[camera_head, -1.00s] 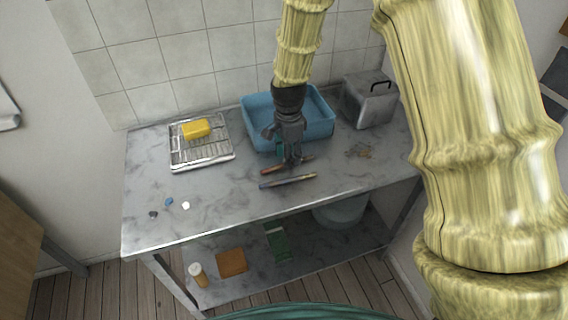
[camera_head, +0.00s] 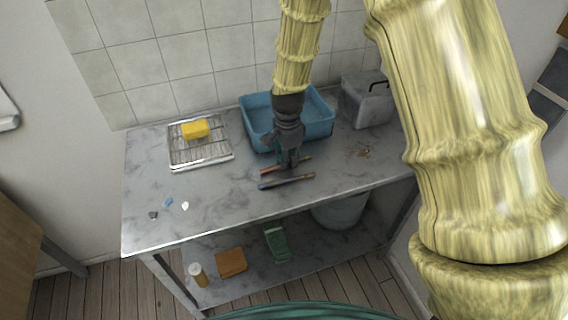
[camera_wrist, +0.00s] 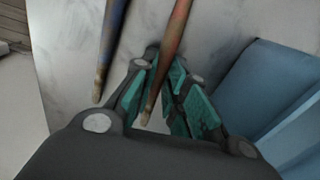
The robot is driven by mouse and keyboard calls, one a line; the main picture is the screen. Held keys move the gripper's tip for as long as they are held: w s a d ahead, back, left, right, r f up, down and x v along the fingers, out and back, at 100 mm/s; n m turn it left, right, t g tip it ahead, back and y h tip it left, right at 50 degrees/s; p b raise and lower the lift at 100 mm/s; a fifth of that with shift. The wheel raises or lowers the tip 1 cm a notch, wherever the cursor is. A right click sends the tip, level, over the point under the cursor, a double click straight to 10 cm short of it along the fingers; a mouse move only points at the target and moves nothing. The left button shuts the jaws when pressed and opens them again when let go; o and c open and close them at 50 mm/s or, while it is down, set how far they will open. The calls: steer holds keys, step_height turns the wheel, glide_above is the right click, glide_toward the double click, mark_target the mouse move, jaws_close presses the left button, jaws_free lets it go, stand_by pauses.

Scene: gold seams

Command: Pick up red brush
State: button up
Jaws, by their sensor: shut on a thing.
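The red brush (camera_wrist: 175,38) has a reddish handle and a pale tip. In the wrist view it runs between the teal-padded fingers of my gripper (camera_wrist: 160,92), which are closed on it near the pale tip. In the head view my gripper (camera_head: 289,163) is low over the table, and the red brush (camera_head: 268,171) shows on both sides of the fingers. It appears to be at or very near the table surface. A blue brush (camera_head: 285,181) lies beside it, towards the front edge; it also shows in the wrist view (camera_wrist: 112,40), left of the fingers.
A blue basin (camera_head: 321,122) stands right behind my gripper. A grey box (camera_head: 368,105) is at the back right. A wire rack (camera_head: 199,154) bears a yellow sponge (camera_head: 195,128). Small bits lie at the left front. The marble table (camera_head: 225,195) is clear around these.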

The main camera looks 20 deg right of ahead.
steer(key=shift+r, duration=0.1)
steer(key=shift+r+b, duration=0.4)
steer(key=shift+r, duration=1)
steer(key=shift+s+r, duration=0.25)
steer(key=s+r+b, duration=0.1)
steer(key=s+b, duration=0.1)
steer(key=s, duration=1.3)
steer(key=shift+s+r, duration=0.25)
steer(key=shift+s, duration=0.05)
steer(key=shift+w, duration=0.1)
